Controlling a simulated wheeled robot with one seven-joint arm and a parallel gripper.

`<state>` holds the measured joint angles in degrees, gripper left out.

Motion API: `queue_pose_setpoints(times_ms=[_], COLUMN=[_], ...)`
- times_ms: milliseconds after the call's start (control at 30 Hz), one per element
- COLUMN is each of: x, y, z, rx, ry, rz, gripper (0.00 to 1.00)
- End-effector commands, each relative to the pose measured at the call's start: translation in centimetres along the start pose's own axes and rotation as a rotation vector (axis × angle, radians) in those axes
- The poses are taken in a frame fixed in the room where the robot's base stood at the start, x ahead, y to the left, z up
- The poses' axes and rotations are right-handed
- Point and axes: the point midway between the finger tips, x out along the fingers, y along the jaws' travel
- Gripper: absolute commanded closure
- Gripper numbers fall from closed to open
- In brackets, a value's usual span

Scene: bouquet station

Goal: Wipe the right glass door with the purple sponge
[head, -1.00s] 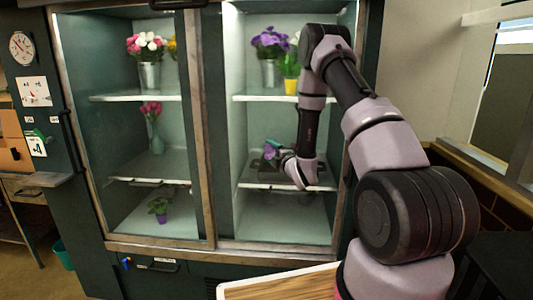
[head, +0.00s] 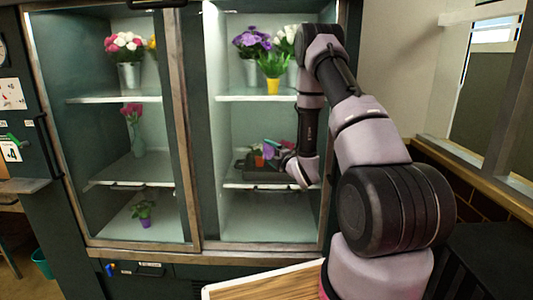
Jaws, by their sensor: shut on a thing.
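The right glass door (head: 262,218) is the right half of a dark green flower cooler, seen in the head view. My arm reaches to this door, and my gripper (head: 272,153) is at about the height of the middle shelf. It is small and partly hidden by my wrist. The gripper is shut on a small purple thing (head: 268,151), which looks like the purple sponge. Whether the sponge touches the glass cannot be told from here.
Behind the right door stand purple flowers (head: 251,42) in a metal bucket and a yellow pot (head: 272,86). A dark tray (head: 248,168) shows near my gripper. The left glass door (head: 115,180) has several flowers behind it. A wood-topped surface (head: 265,283) is in front.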

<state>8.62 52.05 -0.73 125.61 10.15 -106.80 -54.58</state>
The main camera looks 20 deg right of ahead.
Motion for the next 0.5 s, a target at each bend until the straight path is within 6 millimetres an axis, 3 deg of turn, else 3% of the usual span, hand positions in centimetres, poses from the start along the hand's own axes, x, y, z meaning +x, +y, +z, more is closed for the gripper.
queue_pose_setpoints(times_ms=[200,500], x=[-0.3,-2.9], y=[0.0,0.0], z=[-0.3,-1.9], rx=[0.001,0.003], ry=[0.001,0.001], rz=[-0.001,-0.001], gripper=[0.60,0.60])
